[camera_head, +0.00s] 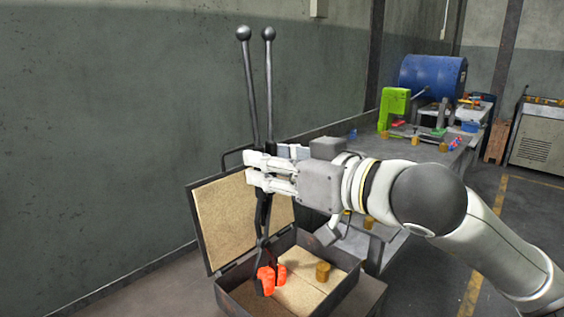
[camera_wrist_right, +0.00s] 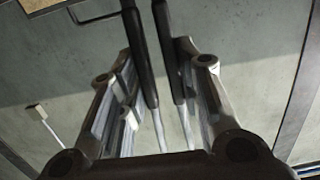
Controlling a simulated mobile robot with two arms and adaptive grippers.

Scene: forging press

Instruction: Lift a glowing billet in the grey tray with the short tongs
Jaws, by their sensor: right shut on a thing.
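My right gripper (camera_head: 254,172) is shut on the short tongs (camera_head: 250,90), around their dark handles. The tongs stand nearly upright, ball ends up and jaws down inside the open grey tray (camera_head: 338,297). Two glowing orange billets (camera_head: 281,273) (camera_head: 266,282) are at the jaws; I cannot tell whether the jaws clamp one or whether one is off the tray floor. In the right wrist view, the two tong handles (camera_wrist_right: 141,55) run between my fingers (camera_wrist_right: 158,68). My left gripper is out of view.
The tray's tan-lined lid (camera_head: 228,226) stands open behind it, close to the tongs. A bench (camera_head: 440,155) with a green machine (camera_head: 392,106) and a blue drum (camera_head: 432,77) is at the back right. A bare wall rises on the left.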

